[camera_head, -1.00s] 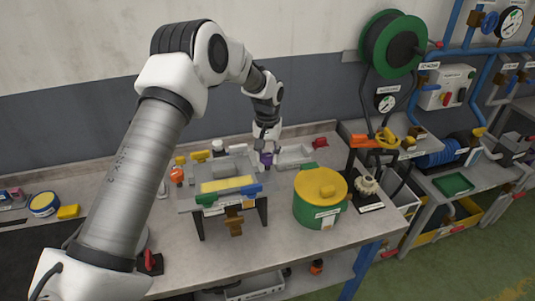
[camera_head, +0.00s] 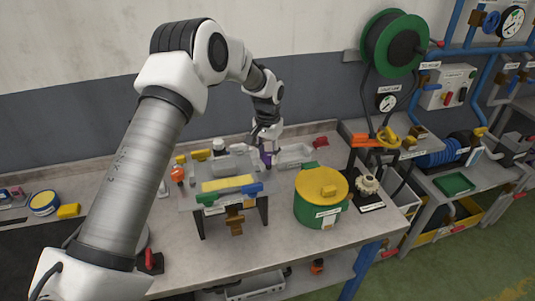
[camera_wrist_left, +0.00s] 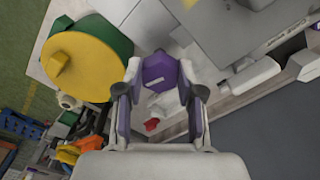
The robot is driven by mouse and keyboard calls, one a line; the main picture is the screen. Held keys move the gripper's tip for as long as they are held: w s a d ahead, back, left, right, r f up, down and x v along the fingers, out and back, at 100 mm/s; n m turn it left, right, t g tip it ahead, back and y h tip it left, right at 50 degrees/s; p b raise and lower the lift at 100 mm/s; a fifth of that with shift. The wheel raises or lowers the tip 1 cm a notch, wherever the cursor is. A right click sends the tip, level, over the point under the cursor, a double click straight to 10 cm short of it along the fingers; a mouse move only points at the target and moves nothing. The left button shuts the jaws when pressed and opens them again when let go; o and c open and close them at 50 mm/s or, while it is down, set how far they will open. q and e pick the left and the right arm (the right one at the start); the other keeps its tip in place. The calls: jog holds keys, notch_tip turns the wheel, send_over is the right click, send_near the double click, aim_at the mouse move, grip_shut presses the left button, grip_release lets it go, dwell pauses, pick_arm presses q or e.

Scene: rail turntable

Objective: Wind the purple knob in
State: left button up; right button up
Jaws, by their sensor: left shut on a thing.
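The purple knob (camera_wrist_left: 160,72) shows in the left wrist view between the fingers of my left gripper (camera_wrist_left: 160,88), which is shut on it. In the head view the knob (camera_head: 266,159) is a small purple patch at the back right of the grey rail table (camera_head: 186,196), and my left gripper (camera_head: 263,143) comes down on it from above. The fingers partly hide the knob. The knob's shaft is hidden. My right gripper is not in view.
A green drum with a yellow lid (camera_head: 321,196) stands close to the right of the table. A pale tray (camera_head: 294,155) and a red object (camera_head: 321,142) lie behind it. An orange knob (camera_head: 177,175) sits at the table's left.

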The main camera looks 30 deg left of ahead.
pick_arm(q)
jog(key=m, duration=0.6)
jog(key=shift+f+m, duration=0.2)
jog(key=shift+m, duration=0.1)
jog(key=m, duration=0.3)
jog(key=shift+a+m+b, duration=0.1)
jog(key=shift+m+b, duration=0.2)
jog(key=m, duration=0.3)
jog(key=shift+m, duration=0.3)
jog(key=m, duration=0.7)
jog(key=shift+w+f+b, duration=0.1)
jog(key=shift+w+b, duration=0.05)
jog(key=shift+b, duration=0.15)
jog(key=m, duration=0.6)
jog(key=shift+m, duration=0.3)
jog(key=o, duration=1.1)
jog(key=shift+o, duration=0.2)
jog(key=shift+w, duration=0.1)
